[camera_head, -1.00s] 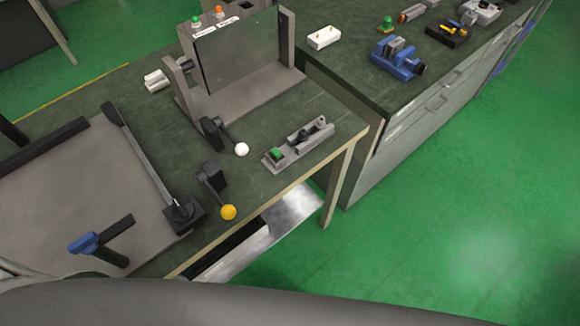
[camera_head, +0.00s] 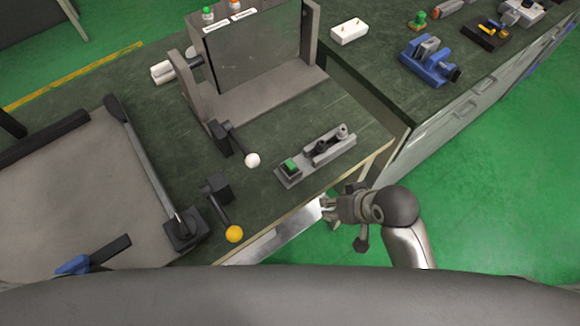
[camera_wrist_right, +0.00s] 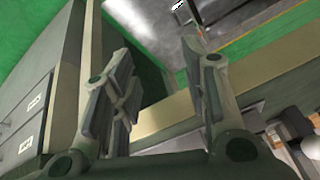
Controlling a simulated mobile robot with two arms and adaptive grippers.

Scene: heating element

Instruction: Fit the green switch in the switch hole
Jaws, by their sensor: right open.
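A small green switch (camera_head: 290,165) sits at the left end of a grey holder (camera_head: 284,178) near the front edge of the dark green worktable. A round green button (camera_head: 208,13) is on top of the upright panel at the back, and a green round piece (camera_head: 419,17) stands on the right bench. I cannot make out an empty switch hole. My right gripper (camera_head: 328,208) is off the table's front edge, below and right of the holder. In the right wrist view its fingers (camera_wrist_right: 160,90) are apart with nothing between them. My left gripper is not seen.
Two black levers, one with a white knob (camera_head: 252,160) and one with a yellow knob (camera_head: 234,233), stand left of the holder. The upright panel (camera_head: 258,60) is behind. A blue vise (camera_head: 428,62) is on the right bench. Green floor lies open at right.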

